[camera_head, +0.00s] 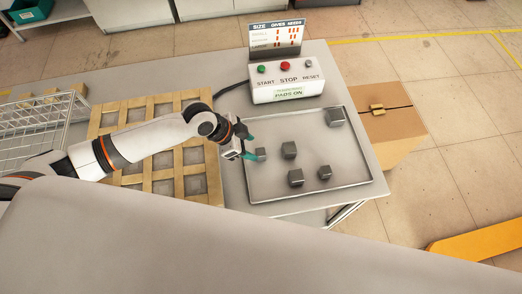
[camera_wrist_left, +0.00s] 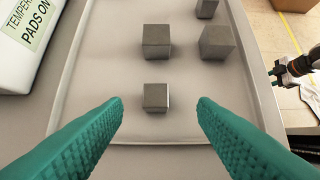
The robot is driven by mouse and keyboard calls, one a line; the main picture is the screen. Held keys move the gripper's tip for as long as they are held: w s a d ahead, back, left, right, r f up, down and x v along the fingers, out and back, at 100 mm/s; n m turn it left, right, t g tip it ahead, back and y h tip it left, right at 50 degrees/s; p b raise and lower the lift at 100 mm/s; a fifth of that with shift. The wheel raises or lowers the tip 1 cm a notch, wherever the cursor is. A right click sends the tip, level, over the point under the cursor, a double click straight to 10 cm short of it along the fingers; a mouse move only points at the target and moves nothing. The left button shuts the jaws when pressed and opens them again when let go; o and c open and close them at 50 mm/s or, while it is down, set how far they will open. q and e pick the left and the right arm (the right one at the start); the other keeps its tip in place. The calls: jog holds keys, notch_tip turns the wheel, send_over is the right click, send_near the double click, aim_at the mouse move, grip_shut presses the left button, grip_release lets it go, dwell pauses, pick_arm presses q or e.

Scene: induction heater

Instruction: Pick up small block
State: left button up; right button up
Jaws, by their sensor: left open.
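A small grey block (camera_head: 260,154) sits on the tray at its left side. It also shows in the left wrist view (camera_wrist_left: 155,97), centred between and just beyond my teal fingertips. My left gripper (camera_head: 250,147) is open, with one finger on each side of the block's line and a gap to it on both sides. Nothing is held. In the left wrist view, part of my right gripper (camera_wrist_left: 296,66) shows at the right edge; its fingers are too small to judge.
The tray (camera_head: 310,200) has a low raised rim. A control box (camera_head: 287,86) stands beyond it.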

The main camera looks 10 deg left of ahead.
aim_at(261, 151)
pick_arm(q)
jog(key=shift+w+d+f, duration=0.2)
jog(key=shift+d+f, duration=0.15)
jog(key=shift+f, duration=0.15)
jog(key=shift+w+d+f, duration=0.1)
jog(key=shift+w+f, duration=0.05)
jog(key=shift+f, duration=0.1)
jog(key=shift+d+f, duration=0.1)
jog(key=shift+f, duration=0.1)
jog(key=p+x, duration=0.1)
jog(key=x, duration=0.3)
jog(key=shift+f+p, duration=0.1)
jog(key=shift+p, duration=0.2)
jog(key=shift+w+d+f, duration=0.1)
jog(key=shift+w+f, duration=0.05)
jog(key=shift+f, duration=0.15)
pick_arm(e)
jog(key=shift+w+a+r, duration=0.2)
jog(key=shift+w+r, duration=0.45)
jog(key=shift+r, duration=0.25)
jog(key=shift+s, duration=0.1)
pick_arm(q)
jog(key=c, duration=0.3)
grip_shut()
pick_arm(e)
jog(key=shift+s, duration=0.15)
